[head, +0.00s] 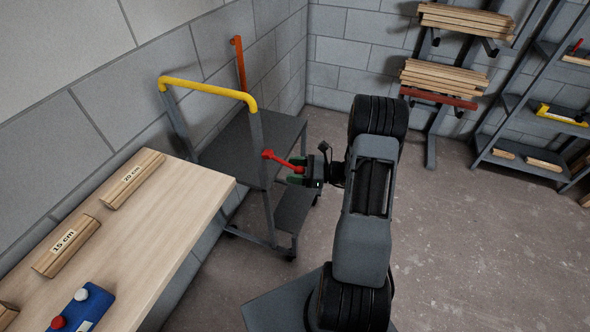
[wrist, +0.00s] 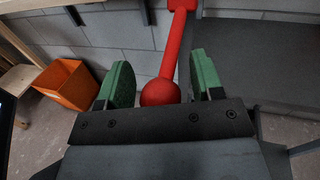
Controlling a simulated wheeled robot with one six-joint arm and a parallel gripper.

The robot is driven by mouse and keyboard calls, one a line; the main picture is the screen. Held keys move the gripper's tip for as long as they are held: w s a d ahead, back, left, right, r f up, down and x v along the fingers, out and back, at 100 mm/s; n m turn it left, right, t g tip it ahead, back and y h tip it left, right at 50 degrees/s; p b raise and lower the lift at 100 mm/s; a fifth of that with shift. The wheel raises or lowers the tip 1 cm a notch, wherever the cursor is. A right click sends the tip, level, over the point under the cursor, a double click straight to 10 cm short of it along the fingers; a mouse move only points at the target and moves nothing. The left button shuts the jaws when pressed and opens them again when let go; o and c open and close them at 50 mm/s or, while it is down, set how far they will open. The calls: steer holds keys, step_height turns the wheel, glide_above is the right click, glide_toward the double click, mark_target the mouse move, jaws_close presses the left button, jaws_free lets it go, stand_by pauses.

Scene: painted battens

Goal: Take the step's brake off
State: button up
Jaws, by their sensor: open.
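The step (head: 290,130) is a dark wheeled platform with a yellow rail (head: 205,85), standing against the grey wall. Its red brake lever (head: 284,161) sticks out from the near post toward my gripper (head: 297,172). In the wrist view the lever (wrist: 175,45) runs up and away from a red ball knob (wrist: 160,92). The knob lies between the two green finger pads of my gripper (wrist: 162,72), nearer the left pad. My gripper is open, with a gap visible at the right pad. Whether the left pad touches the knob I cannot tell.
A wooden bench (head: 165,225) with labelled battens and a blue button box (head: 82,308) stands at the left. An orange bin (wrist: 65,83) shows in the wrist view. Racks with battens (head: 440,78) and shelves stand at the back right. The floor (head: 455,230) at right is clear.

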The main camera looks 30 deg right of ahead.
jaws_close()
stand_by(0.4)
